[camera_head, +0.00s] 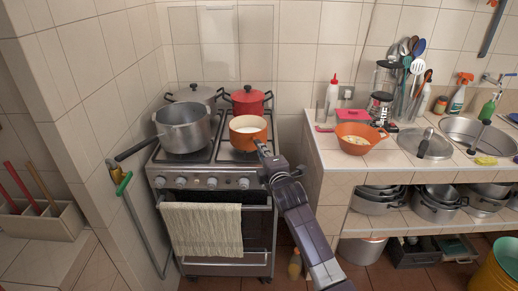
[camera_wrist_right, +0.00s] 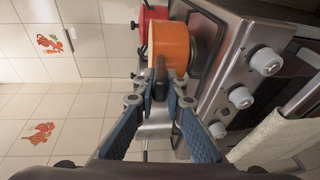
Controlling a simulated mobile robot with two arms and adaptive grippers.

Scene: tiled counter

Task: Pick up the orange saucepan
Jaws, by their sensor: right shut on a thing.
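The orange saucepan (camera_head: 247,134) sits on the front right of the stove top (camera_head: 223,156), with pale contents inside. It also shows in the right wrist view (camera_wrist_right: 170,42), where its dark handle (camera_wrist_right: 160,70) points toward me. My right gripper (camera_head: 267,156) reaches in from the lower right at the stove's front edge. In the right wrist view my right gripper (camera_wrist_right: 159,86) has its fingers on both sides of the handle and is shut on it. The saucepan looks level; I cannot tell whether it still touches the burner. My left gripper is in neither view.
A large grey pot (camera_head: 182,130) stands left of the saucepan, and a red pot (camera_head: 248,101) stands close behind it. The tiled counter at the right holds an orange colander (camera_head: 357,146). A towel (camera_head: 203,230) hangs on the oven front.

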